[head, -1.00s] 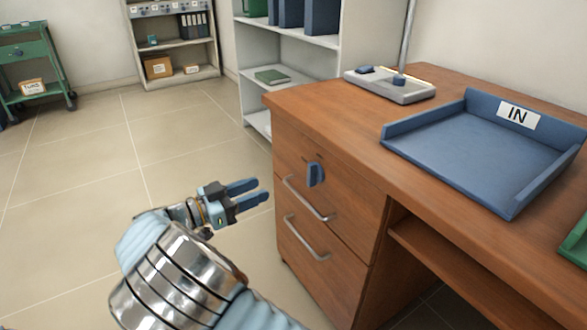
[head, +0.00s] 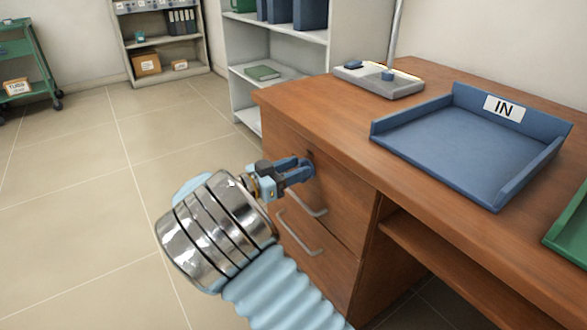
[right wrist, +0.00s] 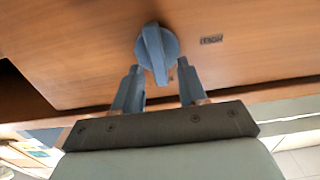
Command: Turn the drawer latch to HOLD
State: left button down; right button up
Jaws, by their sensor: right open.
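The drawer latch is a blue round knob with a raised grip bar (right wrist: 156,52), on the wooden front of the desk's top drawer. In the right wrist view its bar stands close to upright, tilted slightly. A small dark label (right wrist: 211,39) sits beside it, too blurred to read surely. My right gripper (right wrist: 157,80) is open, its two fingers on either side of the lower end of the bar, with gaps visible. In the head view my right gripper (head: 305,168) is at the drawer front and hides most of the latch. My left gripper is not in view.
The wooden desk (head: 340,125) has metal drawer handles (head: 300,232) below the latch, close under my right arm. A blue IN tray (head: 460,145) and a grey lamp base (head: 380,80) stand on top. Open floor lies to the left.

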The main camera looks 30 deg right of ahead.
grip_shut()
